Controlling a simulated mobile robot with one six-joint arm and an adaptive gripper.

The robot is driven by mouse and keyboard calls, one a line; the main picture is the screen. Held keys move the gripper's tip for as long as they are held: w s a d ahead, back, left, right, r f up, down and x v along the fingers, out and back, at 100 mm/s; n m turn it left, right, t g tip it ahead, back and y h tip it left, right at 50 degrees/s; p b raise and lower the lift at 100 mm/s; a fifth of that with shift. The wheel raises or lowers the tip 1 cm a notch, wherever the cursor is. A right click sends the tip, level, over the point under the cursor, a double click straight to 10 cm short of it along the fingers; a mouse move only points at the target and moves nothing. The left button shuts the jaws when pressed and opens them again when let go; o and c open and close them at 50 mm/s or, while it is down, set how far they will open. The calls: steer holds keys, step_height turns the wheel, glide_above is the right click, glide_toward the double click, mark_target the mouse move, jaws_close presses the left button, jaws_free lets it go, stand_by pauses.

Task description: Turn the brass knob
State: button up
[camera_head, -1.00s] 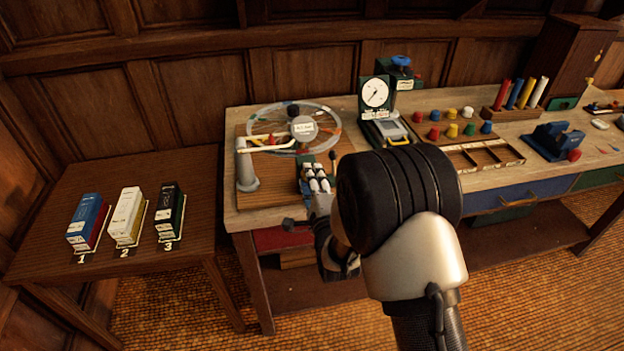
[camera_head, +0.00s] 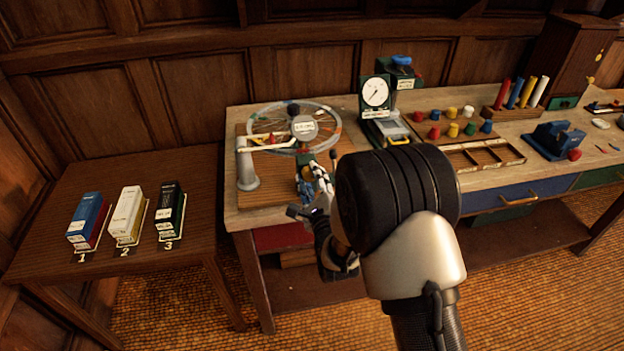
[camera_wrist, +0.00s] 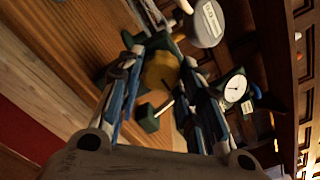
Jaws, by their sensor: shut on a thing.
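The brass knob (camera_wrist: 160,73) shows in the wrist view as a rounded yellowish piece on a dark green mount. My gripper (camera_wrist: 163,66) has its blue and grey fingers on both sides of the knob and is shut on it. In the head view my gripper (camera_head: 318,188) is at the front edge of the wheel device's wooden base. There the fingers and my wrist hide the knob.
A spoked wheel (camera_head: 337,127) with a labelled round hub (camera_head: 303,128) stands just behind the gripper. A grey post (camera_head: 246,165) is left of it. A dial gauge (camera_head: 375,93) and coloured pegs (camera_head: 434,132) are to the right. Numbered boxes stand on the left table (camera_head: 40,255).

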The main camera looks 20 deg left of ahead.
stand_by(0.3)
steer(key=o, duration=1.1)
steer(key=shift+c, duration=0.2)
steer(key=v, duration=1.2)
